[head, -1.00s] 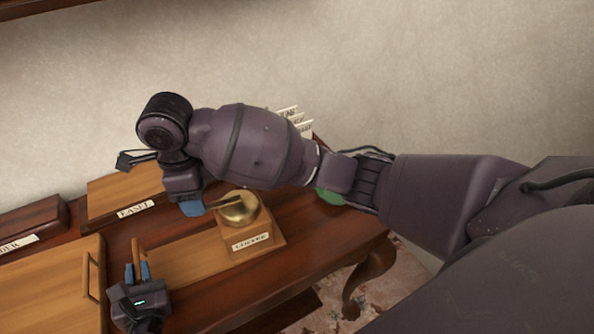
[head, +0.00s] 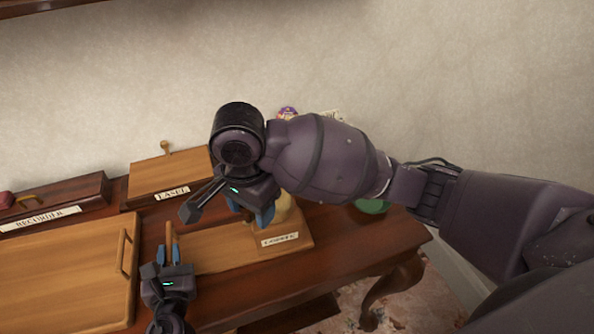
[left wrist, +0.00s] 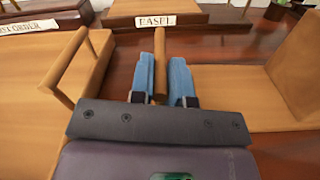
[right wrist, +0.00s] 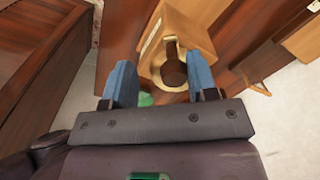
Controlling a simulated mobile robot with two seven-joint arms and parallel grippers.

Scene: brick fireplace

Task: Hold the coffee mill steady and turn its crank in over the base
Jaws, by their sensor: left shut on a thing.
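The coffee mill (head: 281,241) is a wooden block with a brass dome and a "COFFEE" label, standing on the table's right part. My right gripper (head: 262,212) is over the mill and covers much of the dome in the head view. In the right wrist view the fingers of my right gripper (right wrist: 160,82) are apart, with the crank's round dark knob (right wrist: 173,72) between or just beyond them, over the brass. Contact cannot be told. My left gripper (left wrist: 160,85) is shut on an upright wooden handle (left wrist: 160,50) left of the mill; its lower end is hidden.
A flat wooden board (head: 215,248) lies between the handle and the mill. A large handled wooden panel (head: 65,275) fills the left. The easel box (head: 168,178) and recorder box (head: 60,200) stand behind. A green round thing (head: 372,206) is right of the mill.

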